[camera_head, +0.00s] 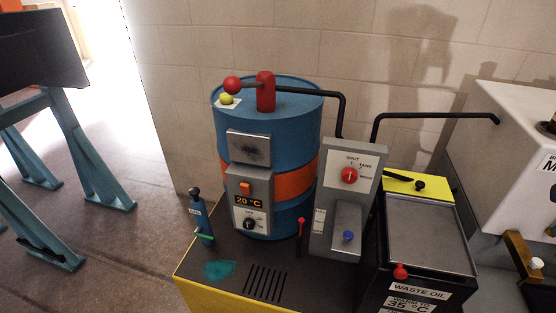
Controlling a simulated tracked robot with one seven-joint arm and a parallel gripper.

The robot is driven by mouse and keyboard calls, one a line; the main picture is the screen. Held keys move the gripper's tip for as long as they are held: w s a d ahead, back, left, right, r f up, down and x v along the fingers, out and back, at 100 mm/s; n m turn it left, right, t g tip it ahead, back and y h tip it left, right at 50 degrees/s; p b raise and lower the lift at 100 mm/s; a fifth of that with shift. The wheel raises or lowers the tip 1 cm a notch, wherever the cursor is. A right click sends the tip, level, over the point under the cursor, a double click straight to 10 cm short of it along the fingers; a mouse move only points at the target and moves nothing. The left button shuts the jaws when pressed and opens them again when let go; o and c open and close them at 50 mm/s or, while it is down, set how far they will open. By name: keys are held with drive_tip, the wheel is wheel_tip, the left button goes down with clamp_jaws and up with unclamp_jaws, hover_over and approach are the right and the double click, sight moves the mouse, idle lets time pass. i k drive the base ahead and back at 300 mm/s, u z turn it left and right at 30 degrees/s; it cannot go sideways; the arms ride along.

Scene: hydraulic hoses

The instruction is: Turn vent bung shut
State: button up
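A blue drum (288,118) with an orange band stands in the middle. On its top, near the left rim, a small yellow-green knob (226,99) sits on a white patch; it looks like the vent bung. It is too small to tell how far it is turned. A red pump body (265,92) stands on the drum top beside it, and its dark lever with a red ball (232,85) reaches out just above the knob. My gripper is not in view.
A grey panel with a red selector (350,175) stands right of the drum, below a bent black pipe (343,112). A heater box (249,200) reads 20 °C. A waste oil bin (430,235), white tank (515,150) and blue bottle (201,222) stand nearby.

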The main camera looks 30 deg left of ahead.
sight(225, 98)
drive_tip(key=u, duration=0.55)
drive_tip(key=k, duration=1.3)
drive_tip(key=u, duration=0.75)
drive_tip(key=i, duration=1.15)
drive_tip(key=u, duration=0.65)
drive_tip(key=k, duration=1.3)
drive_tip(key=u, duration=0.65)
drive_tip(key=i, duration=1.7)
drive_tip(key=z, duration=0.7)
